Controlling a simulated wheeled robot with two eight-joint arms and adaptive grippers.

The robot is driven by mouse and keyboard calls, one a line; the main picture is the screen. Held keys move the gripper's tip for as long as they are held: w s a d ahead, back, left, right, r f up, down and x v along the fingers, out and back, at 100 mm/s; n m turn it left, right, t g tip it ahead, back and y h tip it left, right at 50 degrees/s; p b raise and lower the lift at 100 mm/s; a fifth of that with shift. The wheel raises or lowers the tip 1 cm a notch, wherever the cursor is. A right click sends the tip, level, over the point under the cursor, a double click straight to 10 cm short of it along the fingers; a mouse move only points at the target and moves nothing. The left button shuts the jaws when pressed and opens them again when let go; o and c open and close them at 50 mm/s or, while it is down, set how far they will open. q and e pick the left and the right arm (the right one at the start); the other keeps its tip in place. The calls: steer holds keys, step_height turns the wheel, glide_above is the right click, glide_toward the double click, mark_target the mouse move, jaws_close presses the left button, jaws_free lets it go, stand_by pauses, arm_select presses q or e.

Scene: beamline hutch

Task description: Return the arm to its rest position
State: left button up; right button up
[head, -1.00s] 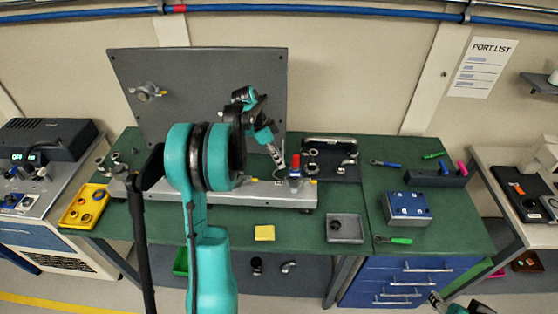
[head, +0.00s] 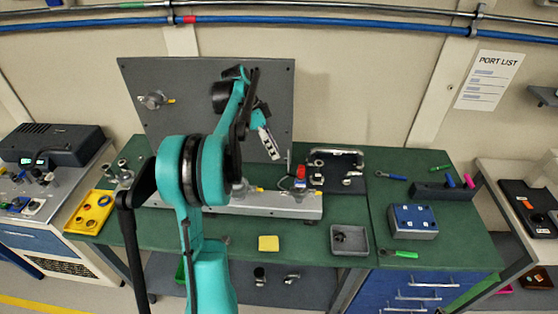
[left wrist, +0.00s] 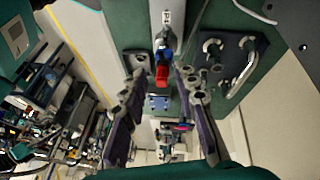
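My left arm (head: 208,172) is teal and black and reaches up over the bench, in front of the grey upright panel. My left gripper (head: 272,155) hangs in front of that panel, above the rail. In the left wrist view its two dark fingers stand wide apart (left wrist: 161,78), open, with nothing held between them. A red-topped fitting (left wrist: 162,75) shows beyond the fingers, apart from them. My right gripper is not in view.
The green bench (head: 335,210) carries a silver rail (head: 285,207), a yellow tray (head: 75,212), a yellow block (head: 268,243), a grey tray (head: 365,245) and a blue-topped box (head: 412,232). The grey panel (head: 200,80) stands behind. A port list (head: 490,80) hangs on the wall.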

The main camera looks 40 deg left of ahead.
arm_select(q)
steer(key=shift+v, duration=1)
steer(key=s+d+f+n+t+y+b, duration=0.1)
steer(key=s+d+f+n+y+b, duration=0.2)
steer(key=d, duration=0.6)
steer(key=s+d+f+n+t+b, duration=0.1)
steer(key=s+d+f+n+b, duration=0.25)
steer(key=d, duration=0.55)
steer(key=s+d+f+n+t+y+b, duration=0.1)
steer(key=s+d+f+n+t+b, duration=0.2)
steer(key=s+d+f+b, duration=0.6)
step_height(320, 180, down, 5)
steer(key=s, duration=0.2)
steer(key=shift+s+d+t+y, duration=0.15)
steer(key=shift+s+t+y, duration=0.15)
steer(key=shift+s+y, duration=0.1)
steer(key=shift+r, duration=0.15)
